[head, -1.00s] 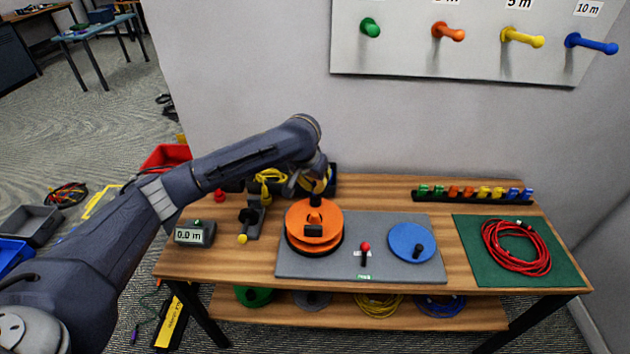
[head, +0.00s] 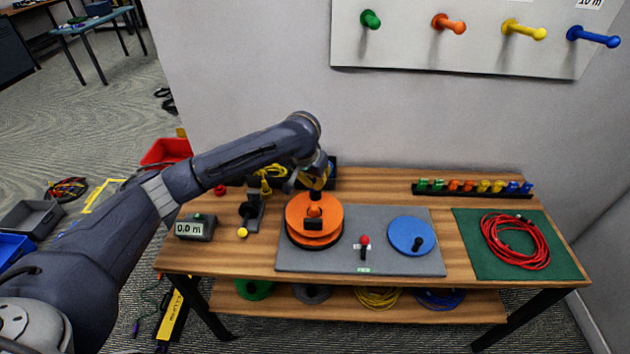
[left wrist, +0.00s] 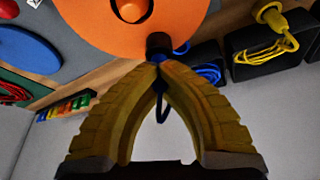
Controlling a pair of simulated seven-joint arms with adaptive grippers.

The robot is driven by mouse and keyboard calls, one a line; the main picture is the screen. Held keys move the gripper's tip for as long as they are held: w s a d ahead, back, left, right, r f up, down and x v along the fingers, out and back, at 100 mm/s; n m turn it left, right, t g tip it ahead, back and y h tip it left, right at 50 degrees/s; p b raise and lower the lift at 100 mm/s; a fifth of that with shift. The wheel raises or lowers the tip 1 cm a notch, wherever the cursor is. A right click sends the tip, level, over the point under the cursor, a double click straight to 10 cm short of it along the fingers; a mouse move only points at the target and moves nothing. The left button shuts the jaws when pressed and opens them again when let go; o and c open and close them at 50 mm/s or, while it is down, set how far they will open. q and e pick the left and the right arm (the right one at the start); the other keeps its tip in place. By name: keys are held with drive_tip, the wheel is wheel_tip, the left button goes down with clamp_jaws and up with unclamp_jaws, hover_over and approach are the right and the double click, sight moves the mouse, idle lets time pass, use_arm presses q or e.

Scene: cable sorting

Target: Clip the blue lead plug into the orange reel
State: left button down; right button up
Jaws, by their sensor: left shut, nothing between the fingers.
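The orange reel (head: 298,213) lies on the grey mat, with an orange hub and a dark block on top. My left gripper (head: 317,187) is at the reel's far edge, pointing down. In the left wrist view its two yellow fingers meet at their tips (left wrist: 158,66), with nothing held between them. A small black piece (left wrist: 158,43) is right at the fingertips, against the rim of the orange reel (left wrist: 100,25). A thin blue lead (left wrist: 161,106) hangs behind the fingers. The blue plug itself cannot be made out. My right gripper is not in view.
A blue disc (head: 408,232) and a red-knobbed lever (head: 364,240) share the grey mat (head: 390,265). A meter (head: 195,228) stands left. Dark bins are behind the gripper. A clip rack (head: 470,193) and a red coil (head: 515,250) on a green mat are right.

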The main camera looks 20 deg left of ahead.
use_arm(q)
drive_tip(key=shift+f, duration=0.2)
idle(0.6)
drive_tip(key=c, duration=1.5)
unclamp_jaws()
